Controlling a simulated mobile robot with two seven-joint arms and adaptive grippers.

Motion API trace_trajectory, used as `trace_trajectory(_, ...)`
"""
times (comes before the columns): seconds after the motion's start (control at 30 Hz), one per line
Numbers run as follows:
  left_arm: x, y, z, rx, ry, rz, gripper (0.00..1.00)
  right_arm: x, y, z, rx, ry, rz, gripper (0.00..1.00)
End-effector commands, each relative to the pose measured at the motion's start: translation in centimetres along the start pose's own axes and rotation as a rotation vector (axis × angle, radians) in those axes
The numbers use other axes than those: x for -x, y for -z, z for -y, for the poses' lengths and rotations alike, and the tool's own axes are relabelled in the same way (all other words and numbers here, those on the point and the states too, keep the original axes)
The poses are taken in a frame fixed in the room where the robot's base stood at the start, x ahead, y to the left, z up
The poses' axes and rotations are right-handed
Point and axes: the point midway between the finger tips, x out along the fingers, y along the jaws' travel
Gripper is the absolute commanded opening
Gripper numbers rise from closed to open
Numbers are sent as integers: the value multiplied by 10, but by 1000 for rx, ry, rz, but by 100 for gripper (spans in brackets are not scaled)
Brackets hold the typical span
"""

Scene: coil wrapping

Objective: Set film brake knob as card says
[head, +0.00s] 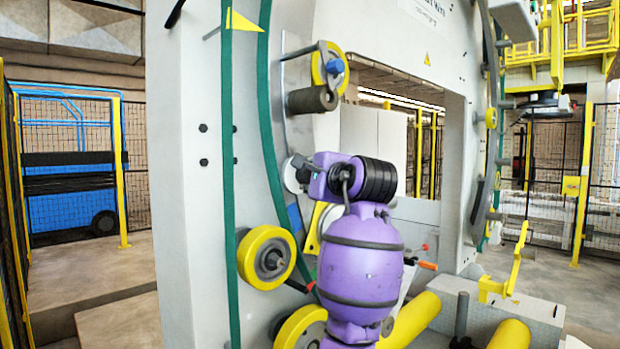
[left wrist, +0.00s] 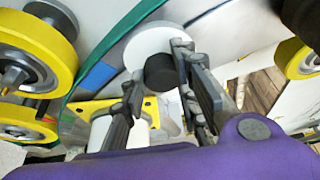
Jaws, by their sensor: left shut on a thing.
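The film brake knob is a short black cylinder (left wrist: 160,72) in front of a round white disc (left wrist: 150,42) in the left wrist view. My left gripper (left wrist: 158,76) has one finger on each side of the knob and is shut on it. In the head view my purple left arm hides the knob, and my left gripper (head: 300,168) shows only in part beside the edge of a pale disc (head: 291,175). I cannot read the knob's setting or any marks. I cannot make out the card in either view. My right gripper is not in view.
Yellow rollers (head: 266,257) stand left of my arm, close to the white ring frame (head: 185,200). A dark roller (head: 312,100) and a yellow wheel (head: 329,64) sit above it. A green band (head: 229,180) runs down the frame. Yellow cylinders (head: 410,318) lie low at the right.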

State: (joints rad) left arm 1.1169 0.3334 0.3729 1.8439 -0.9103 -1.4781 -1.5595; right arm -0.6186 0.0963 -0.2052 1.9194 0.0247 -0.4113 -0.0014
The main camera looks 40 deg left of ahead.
Motion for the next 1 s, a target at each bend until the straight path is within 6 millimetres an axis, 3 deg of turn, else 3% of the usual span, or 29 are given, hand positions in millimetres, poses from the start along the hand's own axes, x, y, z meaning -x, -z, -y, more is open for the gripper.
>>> trace_trajectory(0.07,-3,4,-12,-11,-24,1,2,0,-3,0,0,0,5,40)
trace_trajectory(0.1,-3,4,-12,-11,-24,1,33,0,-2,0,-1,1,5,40)
trace_trajectory(0.17,-3,4,-11,-11,-23,0,41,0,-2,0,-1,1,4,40)
trace_trajectory(0.67,5,2,-4,-2,-10,-1,42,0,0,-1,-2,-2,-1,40)
trace_trajectory(1.0,70,2,-4,-2,-12,-3,42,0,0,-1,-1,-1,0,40)
